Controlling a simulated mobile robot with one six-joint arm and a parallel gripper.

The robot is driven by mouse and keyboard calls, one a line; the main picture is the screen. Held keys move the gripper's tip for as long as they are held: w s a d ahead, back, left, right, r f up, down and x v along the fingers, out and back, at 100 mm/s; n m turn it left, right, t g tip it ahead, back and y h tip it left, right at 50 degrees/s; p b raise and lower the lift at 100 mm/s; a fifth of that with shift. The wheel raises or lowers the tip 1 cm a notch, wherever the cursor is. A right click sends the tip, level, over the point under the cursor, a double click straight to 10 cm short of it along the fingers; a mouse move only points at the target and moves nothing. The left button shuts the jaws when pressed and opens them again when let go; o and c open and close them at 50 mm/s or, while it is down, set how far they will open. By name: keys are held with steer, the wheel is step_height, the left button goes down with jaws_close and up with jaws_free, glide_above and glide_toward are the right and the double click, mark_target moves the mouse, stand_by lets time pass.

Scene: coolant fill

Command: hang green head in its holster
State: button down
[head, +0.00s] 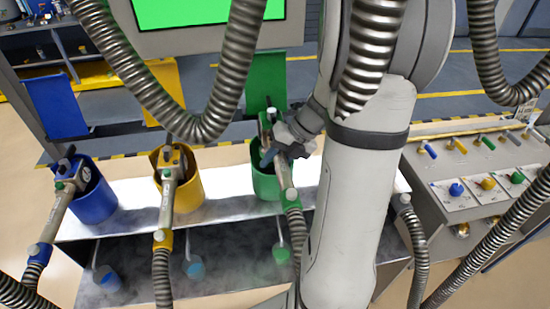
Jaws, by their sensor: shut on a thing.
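The green head (286,178) is a grey fill nozzle with a green collar, and a ribbed hose runs down from its lower end. My gripper (284,143) is shut on its upper part, and my arm reaches in from the right. The green holster (263,183) is a green cup on the pale metal shelf, with a green plate (266,82) standing behind it. The head lies across the cup's right side and mouth. My gripper partly hides the cup's opening, so I cannot tell whether the nozzle tip is inside it.
A blue head (62,195) rests in the blue cup (97,204) and a yellow head (167,200) in the yellow cup (190,196), both left of the green one. Thick ribbed hoses hang across the view. A control panel (480,175) stands at the right.

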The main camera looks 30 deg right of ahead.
steer(key=shift+f+b, duration=1.2)
steer(key=shift+f, duration=1.5)
steer(key=shift+p, duration=1.2)
steer(key=shift+f+b, duration=0.75)
steer(key=shift+f, duration=1)
steer(key=c, duration=1)
jaws_free()
steer(key=shift+o, duration=0.2)
steer(key=shift+f, duration=0.1)
steer(key=v, duration=0.8)
steer(key=shift+b, duration=0.35)
steer(key=shift+a, duration=0.1)
